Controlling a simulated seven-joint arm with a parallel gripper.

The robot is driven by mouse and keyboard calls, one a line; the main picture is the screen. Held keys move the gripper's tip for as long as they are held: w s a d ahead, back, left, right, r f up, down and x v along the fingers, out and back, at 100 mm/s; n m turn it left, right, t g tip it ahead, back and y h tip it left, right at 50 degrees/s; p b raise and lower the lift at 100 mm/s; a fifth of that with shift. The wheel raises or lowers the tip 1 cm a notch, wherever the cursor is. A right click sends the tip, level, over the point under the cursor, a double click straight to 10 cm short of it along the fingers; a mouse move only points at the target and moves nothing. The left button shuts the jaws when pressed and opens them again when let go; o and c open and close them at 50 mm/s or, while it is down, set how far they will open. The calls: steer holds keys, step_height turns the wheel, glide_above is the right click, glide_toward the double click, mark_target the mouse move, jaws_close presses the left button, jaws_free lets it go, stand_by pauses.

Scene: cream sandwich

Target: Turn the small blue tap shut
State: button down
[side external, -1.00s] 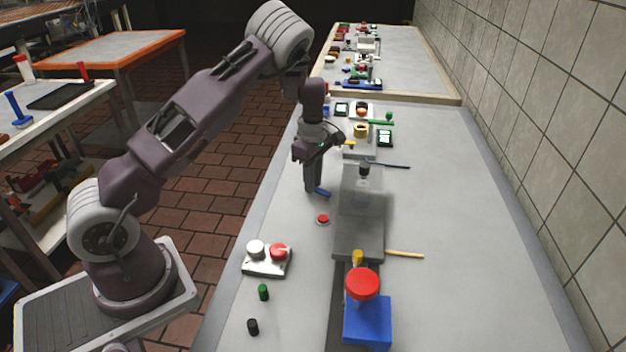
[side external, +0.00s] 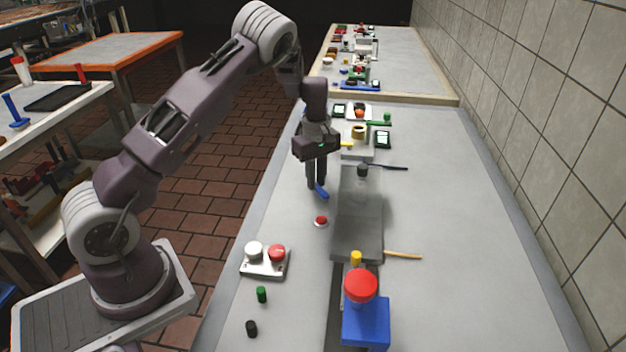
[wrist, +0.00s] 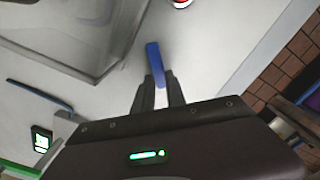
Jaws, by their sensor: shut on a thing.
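The small blue tap (side external: 321,191) is a short blue lever low over the left part of the long table, beside the translucent grey box. It also shows in the wrist view (wrist: 154,62), its free end pointing away from my gripper. My gripper (side external: 317,186) points down with its fingers around the tap. In the wrist view my fingertips (wrist: 158,86) are shut on the near part of the lever. The tap's base is hidden by the fingers.
A red button (side external: 321,221) sits just in front of the tap. The translucent box (side external: 360,215) stands close on the right. A white two-button panel (side external: 265,262) lies nearer the camera. The table's right side is largely clear.

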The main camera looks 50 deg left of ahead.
steer(key=m, duration=0.1)
steer(key=w+m, duration=0.1)
steer(key=m, duration=0.1)
steer(key=w+m, duration=0.1)
steer(key=m, duration=0.1)
steer(key=shift+d, duration=0.3)
steer(key=shift+w+d+m, duration=0.15)
steer(key=shift+d+m, duration=0.05)
steer(key=shift+m, duration=0.5)
steer(key=shift+w+d+m, duration=0.15)
steer(key=shift+m, duration=0.55)
steer(key=c, duration=1.4)
jaws_free()
steer(key=shift+o, duration=0.2)
